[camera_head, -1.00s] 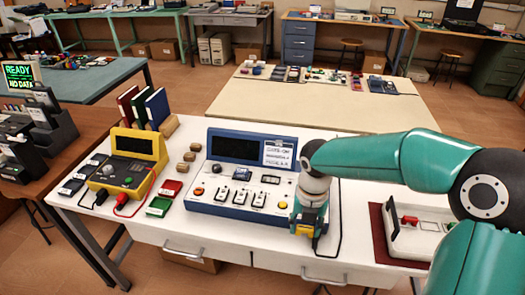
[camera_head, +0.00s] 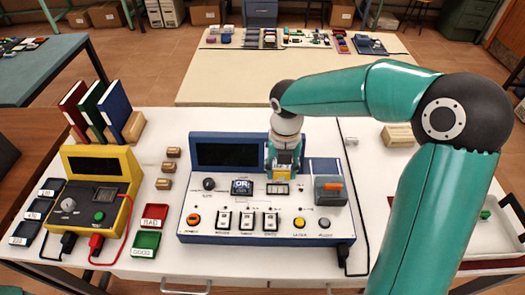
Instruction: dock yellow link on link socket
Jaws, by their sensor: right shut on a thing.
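My right gripper (camera_head: 283,174) points down over the upper middle of the blue and white console (camera_head: 225,228). It is shut on the yellow link (camera_head: 285,171), of which only a small yellow patch shows between the fingers. The link socket (camera_head: 278,189), a small dark-framed pale slot in the panel, lies just below and slightly left of the fingertips. I cannot tell whether the link touches the socket. My left gripper is not in view.
A black cable (camera_head: 352,253) runs along the right.

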